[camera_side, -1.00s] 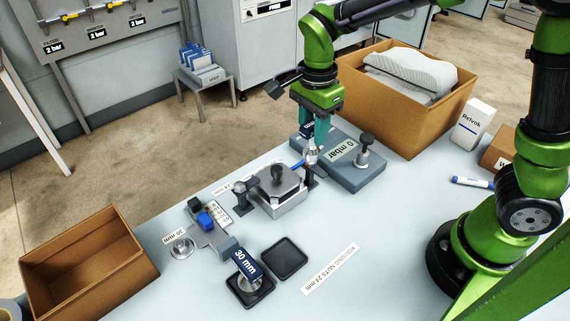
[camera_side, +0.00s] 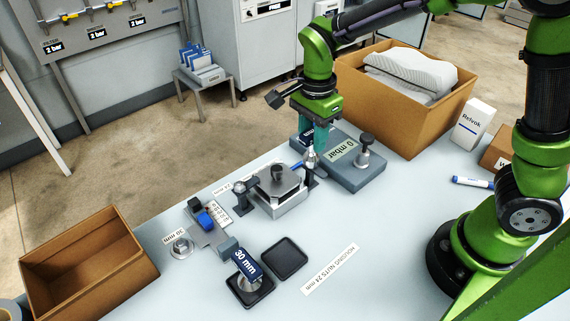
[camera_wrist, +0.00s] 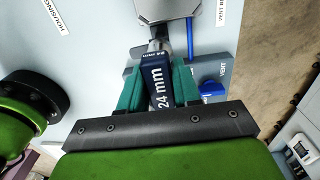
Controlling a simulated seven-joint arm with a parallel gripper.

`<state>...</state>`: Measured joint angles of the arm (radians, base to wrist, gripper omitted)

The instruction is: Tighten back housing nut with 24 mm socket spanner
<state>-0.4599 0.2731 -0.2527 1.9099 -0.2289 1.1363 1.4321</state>
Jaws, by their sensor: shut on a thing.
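My gripper (camera_side: 313,132) has its teal fingers shut on the blue 24 mm socket spanner (camera_wrist: 159,82). The spanner's metal socket end (camera_side: 311,157) points down over the back post (camera_side: 311,176) beside the housing; I cannot tell whether it is seated on the nut, which is hidden. The grey housing (camera_side: 279,192) stands on the table, with a dark round knob on top. It also shows at the top of the wrist view (camera_wrist: 166,8). A second post (camera_side: 243,193) with a round top stands at the housing's left.
A grey gauge unit reading 0 mbar (camera_side: 357,178) is close to the right of my gripper. A 30 mm spanner (camera_side: 247,264) stands in a black tray at the front. Cardboard boxes stand at the left (camera_side: 88,266) and back right (camera_side: 400,128). The front right tabletop is mostly clear.

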